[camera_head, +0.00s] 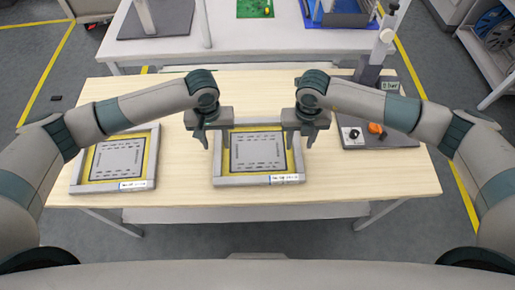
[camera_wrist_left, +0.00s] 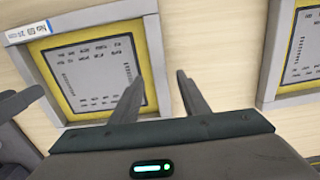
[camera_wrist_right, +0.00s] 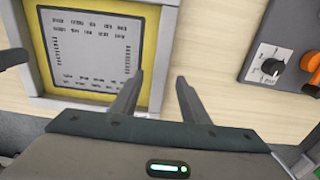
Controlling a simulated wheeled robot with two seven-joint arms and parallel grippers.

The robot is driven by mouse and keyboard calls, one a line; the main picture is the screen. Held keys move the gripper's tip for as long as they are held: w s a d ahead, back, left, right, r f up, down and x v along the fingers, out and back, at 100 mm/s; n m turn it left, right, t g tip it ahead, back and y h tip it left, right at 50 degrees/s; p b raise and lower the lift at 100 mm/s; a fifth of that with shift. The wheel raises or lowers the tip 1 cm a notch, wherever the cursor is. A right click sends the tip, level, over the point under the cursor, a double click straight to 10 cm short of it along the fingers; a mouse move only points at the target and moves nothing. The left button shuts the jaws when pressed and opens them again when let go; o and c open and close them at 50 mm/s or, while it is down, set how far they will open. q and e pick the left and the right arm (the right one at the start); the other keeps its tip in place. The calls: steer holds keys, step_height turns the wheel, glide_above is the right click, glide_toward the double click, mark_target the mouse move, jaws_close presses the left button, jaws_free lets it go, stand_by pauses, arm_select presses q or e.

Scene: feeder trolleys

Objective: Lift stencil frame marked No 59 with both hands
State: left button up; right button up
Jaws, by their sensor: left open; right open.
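A square stencil frame (camera_head: 259,180) with grey rails, a yellow border and a grey printed sheet lies flat at the middle of the table. Its front label is too small to read in the head view. My left gripper (camera_head: 213,146) is open at its left rail; in the left wrist view the fingers (camera_wrist_left: 160,78) appear on either side of that rail (camera_wrist_left: 155,60). My right gripper (camera_head: 300,146) is open at its right rail; in the right wrist view the fingers (camera_wrist_right: 160,75) flank that rail (camera_wrist_right: 168,40). I cannot tell how far down the fingers reach.
A similar stencil frame (camera_head: 112,184) lies to the left on the wooden table (camera_head: 185,190), with bare wood between the two. A dark device (camera_head: 381,136) with a black knob and an orange part stands at the right. A white table (camera_head: 235,38) stands behind.

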arm_select(q)
steer(key=shift+f, duration=1.45)
arm_select(e)
steer(key=shift+f, duration=1.45)
arm_select(q)
steer(key=shift+c, duration=0.5)
arm_select(e)
steer(key=shift+c, duration=0.5)
arm_select(q)
jaws_close()
arm_select(e)
jaws_close()
